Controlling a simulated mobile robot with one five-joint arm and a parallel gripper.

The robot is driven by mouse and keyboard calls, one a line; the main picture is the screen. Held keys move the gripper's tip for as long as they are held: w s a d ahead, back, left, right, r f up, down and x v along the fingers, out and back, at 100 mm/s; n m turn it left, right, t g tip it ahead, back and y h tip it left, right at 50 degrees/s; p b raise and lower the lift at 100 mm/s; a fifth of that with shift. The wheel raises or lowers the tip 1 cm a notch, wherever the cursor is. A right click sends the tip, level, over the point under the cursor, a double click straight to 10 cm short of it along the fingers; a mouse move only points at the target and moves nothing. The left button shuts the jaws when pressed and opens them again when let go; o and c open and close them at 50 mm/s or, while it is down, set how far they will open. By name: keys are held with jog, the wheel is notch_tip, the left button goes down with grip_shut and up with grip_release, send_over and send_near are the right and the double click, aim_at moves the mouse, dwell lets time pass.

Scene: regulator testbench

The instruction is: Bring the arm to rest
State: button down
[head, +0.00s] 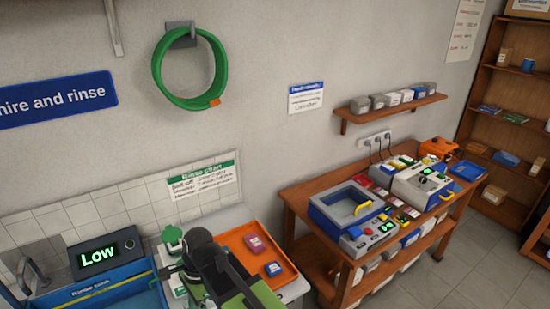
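My arm, with dark rounded joints and a green link, shows at the bottom of the head view, left of centre. It is in front of the counter, between a green-topped device (172,238) and an orange tray (240,238). The arm looks folded close to my body. My gripper (196,287) is hard to make out among the dark links, and its fingers are not clear. I see nothing clearly held in it.
A blue basin (110,296) with a display (105,252) reading "Low" stands at the left. The orange tray holds two small boxes. A wooden bench (298,200) with instruments stands at the right. A green hose (222,75) hangs on the wall. Floor (455,268) is clear at lower right.

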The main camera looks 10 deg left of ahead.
jog(key=w+d+f+m+b, duration=0.1)
jog(key=w+d+f+m, duration=0.15)
jog(key=w+d, duration=0.9)
jog(key=w+d+f+n+t+h+b, duration=0.1)
jog(key=d+n, duration=0.4)
jog(key=d, duration=1.2)
jog(key=w+d+f+n+b, duration=0.1)
jog(key=d+n, duration=0.5)
jog(key=d, duration=1)
jog(key=shift+w+d+f+t+h+b, duration=0.15)
jog(key=shift+w+d+t+h+b, duration=0.2)
jog(key=shift+w, duration=0.5)
